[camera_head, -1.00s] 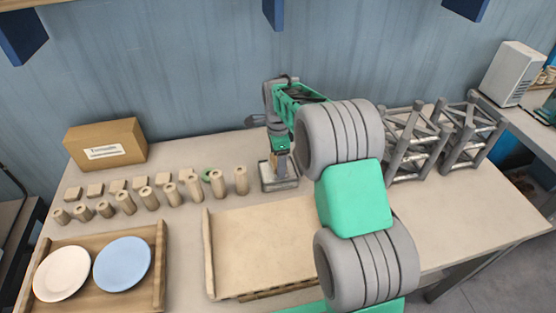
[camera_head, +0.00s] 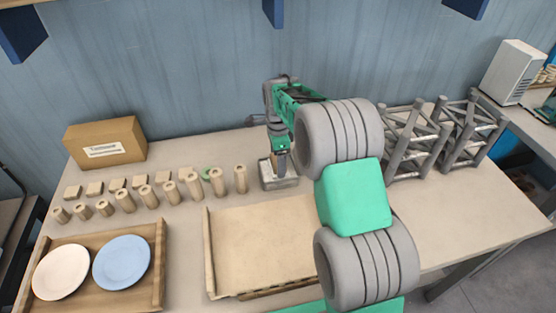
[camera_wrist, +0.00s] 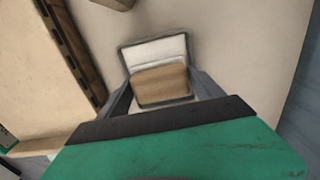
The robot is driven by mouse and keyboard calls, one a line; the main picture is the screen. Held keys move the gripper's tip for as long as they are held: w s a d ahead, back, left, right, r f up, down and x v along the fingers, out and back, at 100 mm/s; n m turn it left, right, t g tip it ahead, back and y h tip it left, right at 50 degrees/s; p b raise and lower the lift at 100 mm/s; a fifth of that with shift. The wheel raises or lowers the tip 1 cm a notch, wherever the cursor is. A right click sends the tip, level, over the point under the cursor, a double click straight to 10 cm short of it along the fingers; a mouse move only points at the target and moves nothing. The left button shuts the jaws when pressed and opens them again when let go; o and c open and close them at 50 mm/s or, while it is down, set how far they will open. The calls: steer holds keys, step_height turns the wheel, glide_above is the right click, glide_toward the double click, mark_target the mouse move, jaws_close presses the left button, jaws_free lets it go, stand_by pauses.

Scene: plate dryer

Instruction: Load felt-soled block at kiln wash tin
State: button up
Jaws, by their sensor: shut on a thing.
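My gripper (camera_wrist: 160,92) is shut on a tan wooden block (camera_wrist: 162,84), with a grey finger on each side of it. The block's underside is hidden, so I cannot see its felt. The kiln wash tin (camera_wrist: 155,50), a shallow grey open tin with a pale inside, lies under and just beyond the block in the wrist view. In the head view my gripper (camera_head: 278,162) points down over the tin (camera_head: 282,184), which stands on the table. I cannot tell whether the block touches the tin's inside.
Several wooden cylinders (camera_head: 170,193) and small blocks (camera_head: 95,188) stand in rows left of the tin, with a green ring (camera_head: 207,172) behind. A wooden board (camera_head: 260,245) lies in front. Grey lattice frames (camera_head: 410,140) stand right. A tray (camera_head: 160,265) holds two plates.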

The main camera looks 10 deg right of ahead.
steer(key=shift+r+p, duration=2.3)
steer(key=shift+r, duration=1.25)
